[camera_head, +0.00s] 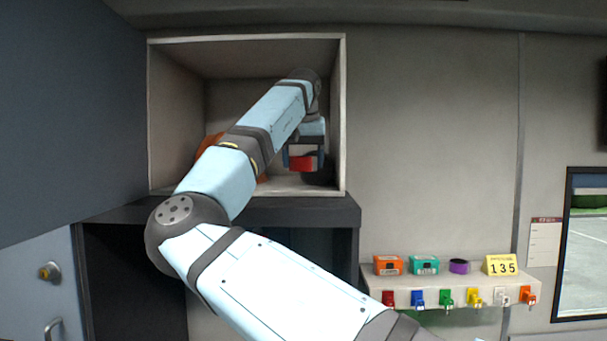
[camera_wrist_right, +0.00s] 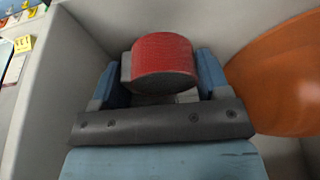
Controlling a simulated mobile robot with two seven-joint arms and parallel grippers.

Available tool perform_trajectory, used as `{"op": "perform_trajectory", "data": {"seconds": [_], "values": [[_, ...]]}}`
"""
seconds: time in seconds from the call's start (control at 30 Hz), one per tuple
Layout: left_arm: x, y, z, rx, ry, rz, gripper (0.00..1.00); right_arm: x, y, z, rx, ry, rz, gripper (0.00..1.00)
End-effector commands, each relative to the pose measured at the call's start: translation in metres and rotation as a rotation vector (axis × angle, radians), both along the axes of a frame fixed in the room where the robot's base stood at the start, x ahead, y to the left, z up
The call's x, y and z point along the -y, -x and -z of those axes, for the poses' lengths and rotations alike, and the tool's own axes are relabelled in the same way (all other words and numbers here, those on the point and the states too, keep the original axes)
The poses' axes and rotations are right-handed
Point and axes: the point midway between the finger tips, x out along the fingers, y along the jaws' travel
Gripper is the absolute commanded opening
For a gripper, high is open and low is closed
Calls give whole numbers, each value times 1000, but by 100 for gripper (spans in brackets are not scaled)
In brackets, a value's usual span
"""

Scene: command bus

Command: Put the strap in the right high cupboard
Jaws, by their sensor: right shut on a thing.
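The right high cupboard (camera_head: 344,110) is an open, pale box on the wall in the head view. My right arm reaches up into it. My right gripper (camera_head: 304,153) is inside, near the cupboard's right side, pointing down. It is shut on the strap (camera_head: 301,164), a rolled red band. The wrist view shows the strap (camera_wrist_right: 163,62) between the two blue fingers of my right gripper (camera_wrist_right: 161,80). I cannot tell whether the strap touches the cupboard floor. My left gripper is not in view.
A rounded orange object (camera_wrist_right: 285,78) stands in the cupboard beside my gripper, partly hidden by my arm in the head view. A dark round thing (camera_head: 319,170) is near the right wall. A lower shelf (camera_head: 440,283) holds small boxes, a purple roll and a yellow sign.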

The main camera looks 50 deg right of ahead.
Motion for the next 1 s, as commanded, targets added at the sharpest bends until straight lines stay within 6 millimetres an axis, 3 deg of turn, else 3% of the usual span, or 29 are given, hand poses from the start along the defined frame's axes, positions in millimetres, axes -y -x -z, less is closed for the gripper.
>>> {"op": "perform_trajectory", "data": {"seconds": [0.2, 0.7, 0.73, 0.83, 1.0], "values": [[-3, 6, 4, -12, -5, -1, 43, -2, 0, 31, -2, -1, -2, 43], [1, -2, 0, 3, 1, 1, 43, -3, 1, 40, -2, -1, -2, 43], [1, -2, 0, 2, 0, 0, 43, -3, 1, 41, -2, -1, -2, 72], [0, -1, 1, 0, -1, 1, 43, -3, 1, 40, -2, -1, -2, 95], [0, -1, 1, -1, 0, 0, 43, -3, 1, 40, -2, -1, -2, 95]]}}
